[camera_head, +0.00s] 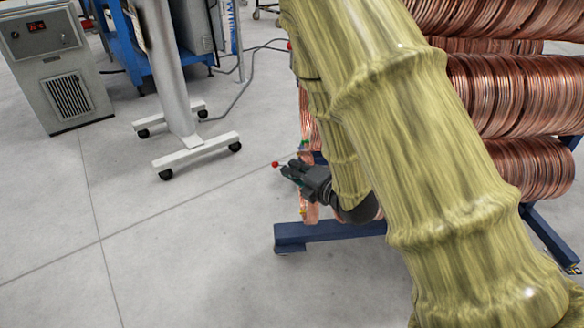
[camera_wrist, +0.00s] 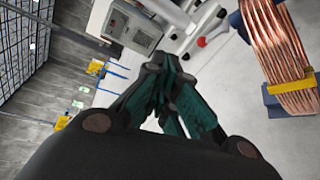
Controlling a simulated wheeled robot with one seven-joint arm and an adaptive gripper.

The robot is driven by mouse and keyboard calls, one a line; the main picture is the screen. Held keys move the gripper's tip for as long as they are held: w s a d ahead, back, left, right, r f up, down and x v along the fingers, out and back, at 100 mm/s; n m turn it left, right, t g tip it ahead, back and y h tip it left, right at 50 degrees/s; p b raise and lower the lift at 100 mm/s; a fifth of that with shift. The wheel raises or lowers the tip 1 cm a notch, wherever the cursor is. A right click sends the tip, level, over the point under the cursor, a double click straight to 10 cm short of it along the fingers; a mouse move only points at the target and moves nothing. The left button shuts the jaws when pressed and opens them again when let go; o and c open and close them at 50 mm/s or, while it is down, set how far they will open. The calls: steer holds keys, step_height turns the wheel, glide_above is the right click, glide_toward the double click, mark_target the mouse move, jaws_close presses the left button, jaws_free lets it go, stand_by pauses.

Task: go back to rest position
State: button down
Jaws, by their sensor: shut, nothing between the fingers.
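My gripper (camera_head: 284,168) is at the middle of the head view, left of my yellow-green covered arm. In the wrist view my gripper (camera_wrist: 157,66) shows its dark fingers drawn together at the tips, shut and empty. Copper tube coils (camera_head: 505,95) hang on a rack at the right of the head view, partly hidden behind my arm. A copper coil bundle (camera_wrist: 284,58) also shows at the right of the wrist view, apart from my fingers.
The blue rack foot (camera_head: 330,231) lies on the floor below my gripper. A white wheeled stand (camera_head: 196,148) and a grey cabinet (camera_head: 58,70) stand at the left. A blue frame (camera_head: 135,50) is behind them. The grey floor (camera_head: 190,255) at the lower left is clear.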

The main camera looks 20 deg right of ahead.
steer(key=s+d+f+m+g+h, duration=0.25)
steer(key=s+f+m, duration=0.4)
steer(key=f, duration=0.45)
steer(key=s+d+f+m+g+h, duration=0.25)
steer(key=s+f+m, duration=0.4)
steer(key=f, duration=0.55)
steer(key=s+f+m+g+h, duration=0.1)
steer(key=s+f+m+g, duration=0.5)
steer(key=s, duration=0.7)
steer(key=s+f+m+g+h, duration=0.1)
steer(key=s+f+m+g, duration=0.3)
steer(key=s+f+m, duration=0.7)
step_height(320, 180, up, 34)
steer(key=s+n+p, duration=0.2)
steer(key=n+p, duration=0.1)
steer(key=p, duration=2.7)
steer(key=shift+a+f+t, duration=0.2)
steer(key=shift+f+t, duration=0.05)
steer(key=shift+t, duration=0.05)
steer(key=shift+s+y, duration=0.1)
steer(key=shift+y, duration=0.2)
